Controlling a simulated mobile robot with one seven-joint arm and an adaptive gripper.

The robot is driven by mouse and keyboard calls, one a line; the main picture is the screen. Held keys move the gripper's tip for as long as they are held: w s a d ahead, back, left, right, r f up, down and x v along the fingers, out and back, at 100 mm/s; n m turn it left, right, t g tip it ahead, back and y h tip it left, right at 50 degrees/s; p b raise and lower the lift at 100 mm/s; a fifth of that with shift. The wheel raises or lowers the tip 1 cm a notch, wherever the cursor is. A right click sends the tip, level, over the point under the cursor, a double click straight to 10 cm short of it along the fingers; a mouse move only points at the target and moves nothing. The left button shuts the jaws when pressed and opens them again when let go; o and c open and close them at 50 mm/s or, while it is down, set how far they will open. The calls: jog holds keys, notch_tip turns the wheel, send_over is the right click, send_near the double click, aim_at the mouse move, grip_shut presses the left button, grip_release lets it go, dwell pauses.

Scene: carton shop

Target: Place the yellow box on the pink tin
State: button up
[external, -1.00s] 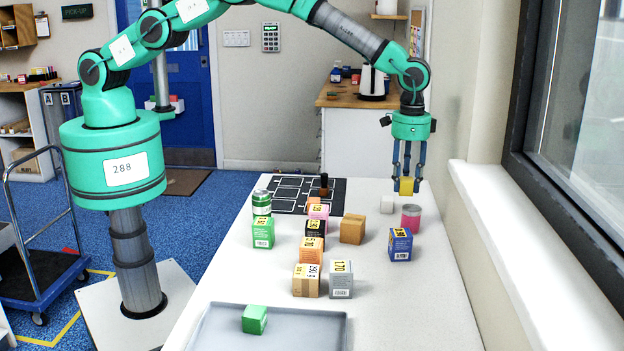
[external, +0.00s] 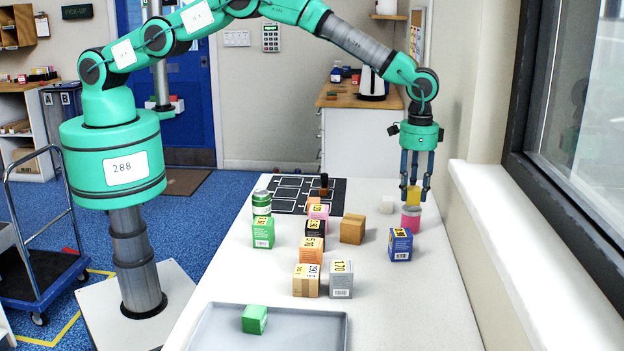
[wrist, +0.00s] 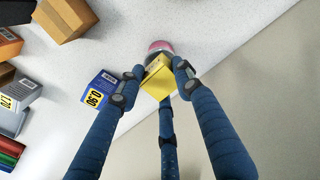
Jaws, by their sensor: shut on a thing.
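The yellow box (external: 413,194) is between the fingers of my gripper (external: 414,191), which is shut on it. In the external view the box is right above the pink tin (external: 411,217), its lower edge at the tin's top; I cannot tell whether they touch. In the wrist view my gripper (wrist: 157,82) has its dark blue fingers around the yellow box (wrist: 159,84). The pink tin (wrist: 160,46) shows just past the box, partly hidden by it. The tin stands upright on the white table.
Several cartons, including a brown box (external: 352,229), stand further left. A grey tray (external: 335,331) is at the front. The table's right side is clear.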

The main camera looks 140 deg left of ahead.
aim_at(414, 188)
jog(key=shift+f, duration=0.65)
jog(key=shift+f, duration=0.15)
jog(key=o, duration=1)
jog(key=shift+o, duration=0.2)
notch_tip(414, 188, up, 12)
dwell(0.4)
jog(key=shift+r, duration=0.2)
